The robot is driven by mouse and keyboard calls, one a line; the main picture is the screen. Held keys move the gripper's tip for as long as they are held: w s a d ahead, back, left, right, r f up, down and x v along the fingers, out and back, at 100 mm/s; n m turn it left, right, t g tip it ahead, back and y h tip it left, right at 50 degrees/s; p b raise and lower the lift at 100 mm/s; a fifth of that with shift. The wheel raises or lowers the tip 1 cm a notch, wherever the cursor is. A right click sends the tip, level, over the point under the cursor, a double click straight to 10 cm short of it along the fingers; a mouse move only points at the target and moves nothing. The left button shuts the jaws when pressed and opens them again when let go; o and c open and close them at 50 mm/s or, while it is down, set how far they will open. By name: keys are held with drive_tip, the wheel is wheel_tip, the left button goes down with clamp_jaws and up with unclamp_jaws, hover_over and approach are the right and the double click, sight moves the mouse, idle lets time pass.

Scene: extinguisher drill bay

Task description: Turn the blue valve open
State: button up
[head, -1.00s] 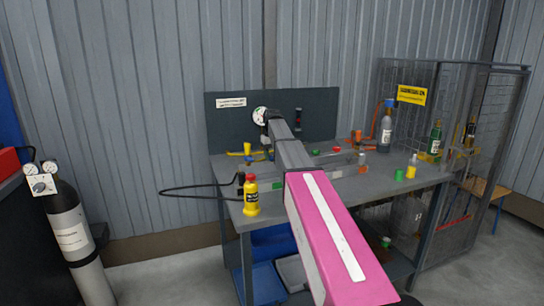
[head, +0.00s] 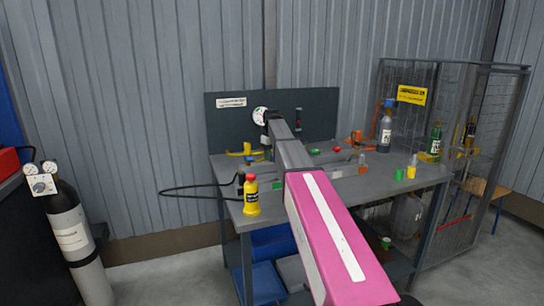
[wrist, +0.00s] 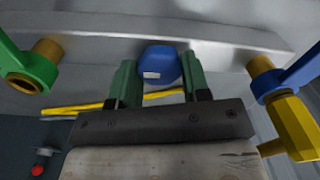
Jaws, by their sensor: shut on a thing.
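The blue valve (wrist: 160,61) shows in the wrist view as a rounded blue handle with a small white mark, in front of a pale grey pipe. My gripper (wrist: 158,72) has its two green-padded fingers on either side of this handle and is shut on it. How far the valve is turned cannot be told. In the head view my arm hides the gripper and the held handle.
In the head view a yellow bottle (head: 251,196) stands on the bench's front left, and a mesh cage (head: 478,150) is at right.

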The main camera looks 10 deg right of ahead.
sight(272, 156)
drive_tip(key=o, duration=0.9)
drive_tip(key=shift+o, duration=0.2)
wheel_tip(272, 156, up, 11)
drive_tip(key=shift+f, duration=0.1)
